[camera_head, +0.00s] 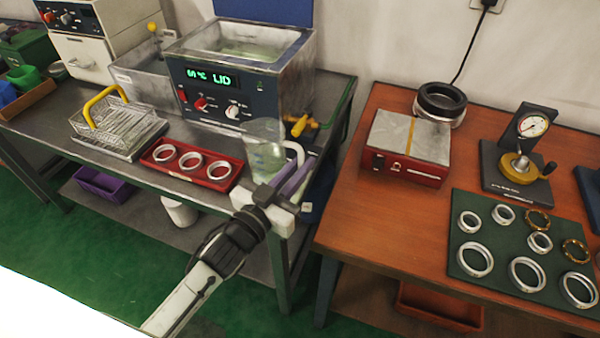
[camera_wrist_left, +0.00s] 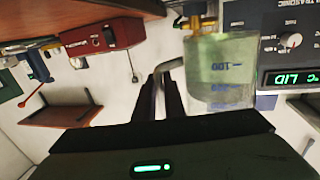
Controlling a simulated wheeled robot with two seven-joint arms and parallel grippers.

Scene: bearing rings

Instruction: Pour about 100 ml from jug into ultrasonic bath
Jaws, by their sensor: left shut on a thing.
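The jug (camera_head: 264,150) is clear with a white handle and stands roughly upright at the front edge of the grey bench. My left gripper (camera_head: 294,178) is shut on the jug's handle, at its right side. In the left wrist view the jug (camera_wrist_left: 222,75) shows pale liquid and blue marks, one reading 100, and the fingers (camera_wrist_left: 172,95) close around the handle. The ultrasonic bath (camera_head: 240,75) stands behind the jug, open at the top with liquid inside. Its display reads "LID". My right gripper is not in view.
A red tray (camera_head: 191,184) with three rings lies left of the jug. A wire basket (camera_head: 117,122) with a yellow handle stands further left. A yellow-handled valve (camera_head: 300,125) sits right of the bath. The wooden table (camera_head: 350,220) is at the right.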

